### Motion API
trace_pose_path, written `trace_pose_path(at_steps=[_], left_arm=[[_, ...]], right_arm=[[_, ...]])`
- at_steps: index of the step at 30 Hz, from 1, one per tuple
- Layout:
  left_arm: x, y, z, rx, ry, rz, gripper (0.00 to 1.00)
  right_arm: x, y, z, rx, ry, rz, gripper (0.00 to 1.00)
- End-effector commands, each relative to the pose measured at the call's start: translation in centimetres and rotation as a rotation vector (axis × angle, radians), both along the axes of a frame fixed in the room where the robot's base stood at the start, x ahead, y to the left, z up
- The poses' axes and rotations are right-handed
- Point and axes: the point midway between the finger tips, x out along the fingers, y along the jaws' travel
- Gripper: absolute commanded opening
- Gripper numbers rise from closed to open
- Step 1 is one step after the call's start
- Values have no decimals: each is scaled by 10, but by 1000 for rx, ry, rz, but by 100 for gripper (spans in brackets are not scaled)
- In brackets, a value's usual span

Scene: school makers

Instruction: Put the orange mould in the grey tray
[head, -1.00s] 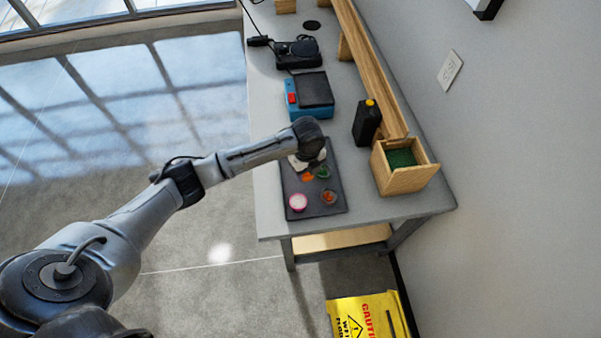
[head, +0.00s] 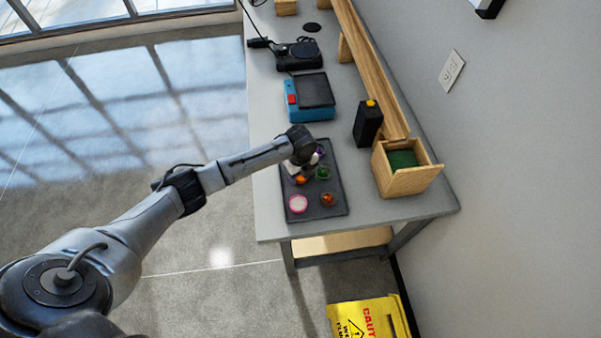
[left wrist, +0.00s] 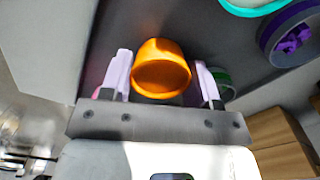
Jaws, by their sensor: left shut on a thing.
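The orange mould (head: 301,180) is a small round cup; in the left wrist view (left wrist: 162,72) it sits between the two pale fingers of my left gripper (head: 299,173). The gripper is shut on it. In the head view the mould shows against the dark grey tray (head: 336,192) on the bench; I cannot tell whether it touches the tray or hangs just above it. The wrist and gripper partly cover the tray's far left part. My right gripper is not in view.
Around the mould are a pink-and-white round piece (head: 298,203), an orange-brown one (head: 328,199), a green one (head: 323,173) and a purple one (left wrist: 292,38).

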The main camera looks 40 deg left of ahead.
Motion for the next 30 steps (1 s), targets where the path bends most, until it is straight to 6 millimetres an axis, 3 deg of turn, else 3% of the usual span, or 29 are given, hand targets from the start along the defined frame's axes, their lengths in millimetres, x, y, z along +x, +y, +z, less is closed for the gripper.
trace_pose_path(at_steps=[7, 8, 10, 20, 30], left_arm=[[0, 0, -3, 0, 0, 1, 28], [0, 0, -3, 0, 0, 1, 59], [0, 0, -3, 0, 0, 1, 65], [0, 0, 3, 0, -1, 0, 66], [1, 0, 60, 0, -3, 0, 66]], right_arm=[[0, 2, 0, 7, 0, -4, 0], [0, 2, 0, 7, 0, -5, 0], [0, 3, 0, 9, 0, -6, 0], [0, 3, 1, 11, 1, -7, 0], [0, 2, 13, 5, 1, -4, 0]])
